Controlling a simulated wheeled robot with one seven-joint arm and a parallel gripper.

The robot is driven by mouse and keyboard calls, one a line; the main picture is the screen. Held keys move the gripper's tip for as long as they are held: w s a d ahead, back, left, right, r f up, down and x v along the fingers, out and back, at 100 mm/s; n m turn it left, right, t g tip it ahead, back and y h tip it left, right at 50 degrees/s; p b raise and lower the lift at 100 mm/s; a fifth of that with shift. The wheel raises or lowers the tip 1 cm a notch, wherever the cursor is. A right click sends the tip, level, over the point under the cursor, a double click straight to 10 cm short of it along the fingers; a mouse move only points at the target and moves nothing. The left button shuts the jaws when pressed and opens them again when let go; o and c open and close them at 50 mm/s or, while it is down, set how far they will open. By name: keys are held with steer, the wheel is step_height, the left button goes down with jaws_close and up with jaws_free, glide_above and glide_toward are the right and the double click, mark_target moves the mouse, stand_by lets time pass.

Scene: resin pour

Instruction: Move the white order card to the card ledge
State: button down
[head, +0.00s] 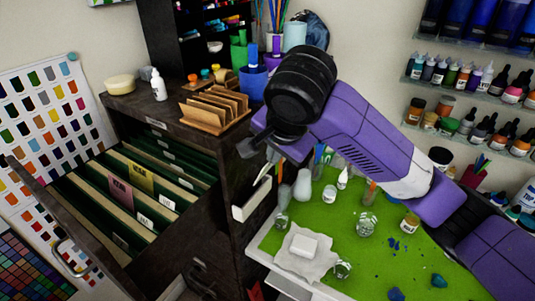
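I cannot single out the white order card for sure. Small white cards or labels (145,218) show on the green folders in the open drawer, near a pink card (118,192) and a yellow card (139,178). A white ledge-like holder (250,204) is fixed to the side of the dark cabinet; I cannot tell if it is the card ledge. A pale thin piece (263,172) shows just above it. My gripper (252,147) is above this holder, beside the cabinet's top corner. Its fingers are dark and partly hidden, so its opening and any hold are unclear.
A wooden rack (213,108) of brown cards stands on the cabinet top, with a white bottle (158,84) to its left. The green work mat (335,262) at the right holds jars, cups and a white block (303,244). Shelves (470,90) of bottles line the wall.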

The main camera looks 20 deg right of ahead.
mark_target(262, 174)
steer(key=shift+w+a, duration=0.2)
steer(key=shift+a, duration=0.4)
steer(key=shift+a+f+b, duration=0.15)
steer(key=shift+f+b, duration=0.2)
steer(key=f+b, duration=0.1)
steer(key=f, duration=0.1)
steer(key=w+f+b, duration=0.1)
steer(key=b, duration=0.1)
steer(key=a+f+b, duration=0.1)
steer(key=f+b, duration=0.1)
steer(key=shift+w+f, duration=0.2)
steer(key=shift+f, duration=0.1)
steer(key=shift+w+a+f+b, duration=0.15)
steer(key=shift+f+b, duration=0.25)
steer(key=shift+f, duration=0.5)
steer(key=shift+w+a+f+b, duration=0.1)
steer(key=shift+w+f+b, duration=0.2)
steer(key=shift+f, duration=0.55)
steer(key=shift+s, duration=0.1)
steer(key=c, duration=1.1)
jaws_free()
steer(key=shift+r, duration=0.1)
steer(key=shift+r+p, duration=3.55)
steer(key=shift+r, duration=0.5)
